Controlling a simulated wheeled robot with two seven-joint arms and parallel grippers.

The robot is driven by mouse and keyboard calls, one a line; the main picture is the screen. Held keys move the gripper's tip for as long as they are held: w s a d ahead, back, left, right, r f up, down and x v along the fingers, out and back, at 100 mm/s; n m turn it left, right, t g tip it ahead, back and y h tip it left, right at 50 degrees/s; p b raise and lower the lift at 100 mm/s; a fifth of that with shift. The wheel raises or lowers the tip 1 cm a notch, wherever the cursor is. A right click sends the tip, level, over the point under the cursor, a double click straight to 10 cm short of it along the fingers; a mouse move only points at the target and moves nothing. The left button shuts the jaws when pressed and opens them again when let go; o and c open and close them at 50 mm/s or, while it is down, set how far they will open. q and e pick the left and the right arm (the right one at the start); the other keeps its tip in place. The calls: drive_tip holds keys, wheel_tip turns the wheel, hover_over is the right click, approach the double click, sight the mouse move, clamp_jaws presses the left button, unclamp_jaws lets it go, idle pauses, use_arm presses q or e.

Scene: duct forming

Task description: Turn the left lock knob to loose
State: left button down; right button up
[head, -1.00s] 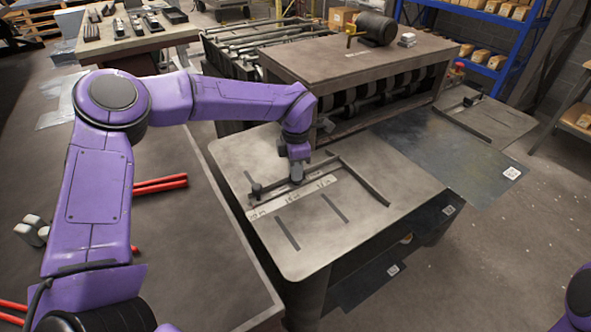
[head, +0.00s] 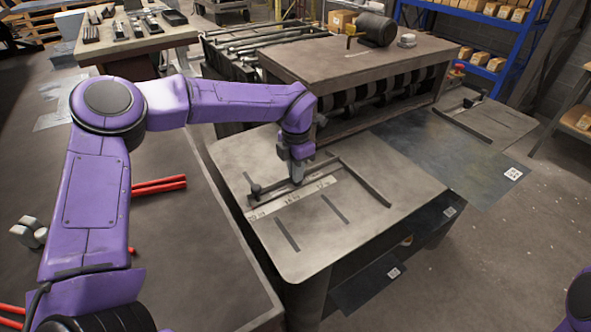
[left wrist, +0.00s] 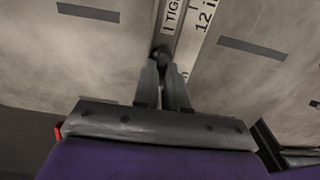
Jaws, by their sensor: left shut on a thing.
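My left gripper (head: 297,180) reaches down onto the feed table at the slotted guide bar. In the left wrist view its two fingers (left wrist: 163,75) are closed together on a small dark knob (left wrist: 160,52), mostly hidden by the fingertips. A label reading "TIG…" (left wrist: 172,15) lies just beyond the knob, beside a white scale strip (left wrist: 203,25) marked "12 i…". In the head view the gripper hides the held knob. Another dark round knob (head: 256,189) stands at the left end of the bar, apart from the gripper. My right gripper is out of view.
The grey feed table (head: 300,255) has a raised rail (head: 360,182) at right and dark slots. The roller machine (head: 365,60) stands behind it, with a motor (head: 376,28) on top. A workbench (head: 190,240) with red-handled tools (head: 158,186) is at left.

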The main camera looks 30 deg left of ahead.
use_arm(q)
drive_tip(key=shift+r, duration=0.15)
drive_tip(key=c, duration=1.2)
unclamp_jaws()
wheel_tip(320, 180, up, 10)
drive_tip(key=shift+r+b, duration=0.2)
drive_tip(key=shift+b, duration=0.45)
